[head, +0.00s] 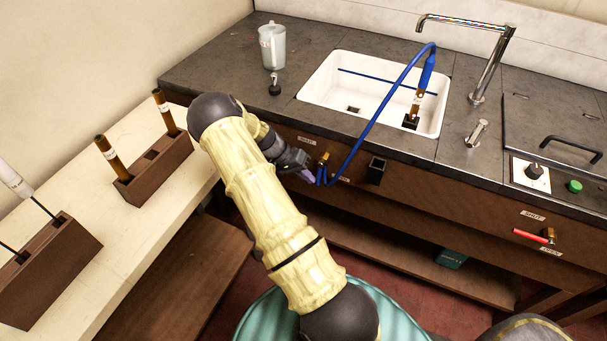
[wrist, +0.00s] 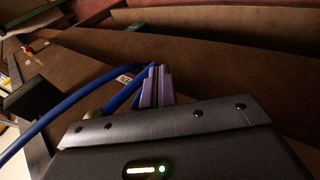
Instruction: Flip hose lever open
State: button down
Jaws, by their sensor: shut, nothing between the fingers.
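The blue hose (head: 378,112) runs from a blue-handled brass nozzle (head: 424,82) in the sink down to a brass valve (head: 323,161) on the cabinet front. A short blue part beside the valve (head: 319,176) looks like the lever; its exact position is hard to tell. My gripper (head: 306,176) is shut and empty, its purple fingertips just left of the valve. In the wrist view the shut fingertips (wrist: 157,86) are close to the blue hose (wrist: 60,104); I cannot tell whether they touch it. The gripper body hides much of the valve there.
The white sink (head: 318,88) is set in the dark counter. A dark square holder (head: 376,170) is on the cabinet front, right of the valve. A red lever (head: 530,236) is farther right. A pale bench (head: 100,205) with wooden tool blocks (head: 155,168) is at left.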

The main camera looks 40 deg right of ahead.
jog(key=shift+s+d+f, duration=0.15)
jog(key=shift+s+f, duration=0.05)
jog(key=shift+s, duration=0.05)
dwell(0.5)
jog(key=v, duration=1.2)
jog(key=shift+r, duration=0.1)
jog(key=s+a+r+n+t+y, duration=0.35)
jog(key=s+a+r+n, duration=0.25)
jog(key=s+a, duration=0.35)
jog(key=s+a+r+n+t+y, duration=0.2)
jog(key=s+a+r+n+t, duration=0.35)
jog(key=s+a, duration=0.4)
notch_tip(320, 180, up, 13)
jog(key=a+g+p, duration=0.1)
jog(key=p, duration=1.1)
jog(key=shift+w+a+r+p, duration=0.2)
jog(key=shift+w+a+p, duration=0.15)
jog(key=shift+w, duration=0.1)
